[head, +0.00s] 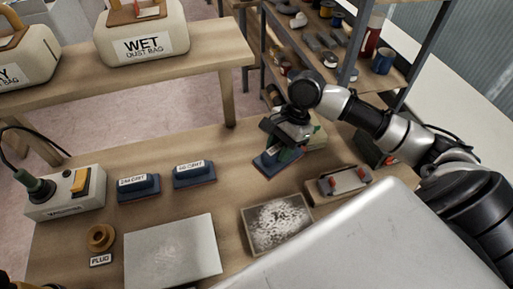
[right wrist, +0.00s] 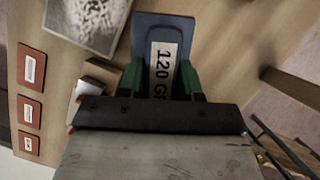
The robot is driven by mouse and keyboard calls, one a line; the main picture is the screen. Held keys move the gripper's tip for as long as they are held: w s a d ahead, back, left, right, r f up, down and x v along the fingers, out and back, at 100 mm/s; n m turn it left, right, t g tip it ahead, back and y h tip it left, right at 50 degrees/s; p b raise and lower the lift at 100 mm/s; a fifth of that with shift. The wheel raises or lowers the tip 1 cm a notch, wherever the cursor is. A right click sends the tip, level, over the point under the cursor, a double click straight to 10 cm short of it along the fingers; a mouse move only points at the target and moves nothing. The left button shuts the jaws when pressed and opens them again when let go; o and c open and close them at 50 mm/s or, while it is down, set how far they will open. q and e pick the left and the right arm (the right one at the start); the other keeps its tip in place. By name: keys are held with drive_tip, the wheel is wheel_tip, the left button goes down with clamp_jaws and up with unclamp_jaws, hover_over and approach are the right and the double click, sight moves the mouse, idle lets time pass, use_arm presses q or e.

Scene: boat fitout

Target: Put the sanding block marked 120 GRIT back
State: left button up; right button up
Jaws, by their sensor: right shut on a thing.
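My right gripper (head: 285,148) is shut on a blue sanding block (head: 268,164) over the right part of the bench. In the right wrist view the green fingers (right wrist: 160,80) stand on both sides of the block (right wrist: 178,22), and its white label reads "120 GR", the rest hidden by the gripper. I cannot tell whether the block touches the bench. Two other blue sanding blocks with white labels stand on the bench: a left one (head: 138,194), whose label looks like 240 GRIT, and a right one (head: 194,180), whose label is hard to read. My left gripper is not in view.
A speckled tray (head: 247,232) and a grey plate (head: 172,252) lie on the bench (head: 225,200). A switch box (head: 65,200) and a brown ring (head: 100,237) are at left. Reddish labelled pieces (right wrist: 30,110) show at left in the wrist view.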

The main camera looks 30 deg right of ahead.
drive_tip(key=w+a+f, duration=0.1)
drive_tip(key=w+f, duration=0.1)
drive_tip(key=w, duration=0.1)
drive_tip(key=w+a+f, duration=0.1)
drive_tip(key=w, duration=0.2)
drive_tip(key=w+a+f, duration=0.2)
drive_tip(key=w, duration=0.1)
drive_tip(key=shift+a+f+p, duration=0.1)
drive_tip(key=shift+f+p, duration=0.2)
drive_tip(key=shift+a+f, duration=0.1)
drive_tip(key=shift+f, duration=2)
drive_tip(key=shift+f+p, duration=0.1)
drive_tip(key=shift+p, duration=0.25)
drive_tip(key=o, duration=0.8)
drive_tip(key=b+v, duration=0.1)
drive_tip(key=v, duration=1.1)
drive_tip(key=shift+s, duration=0.1)
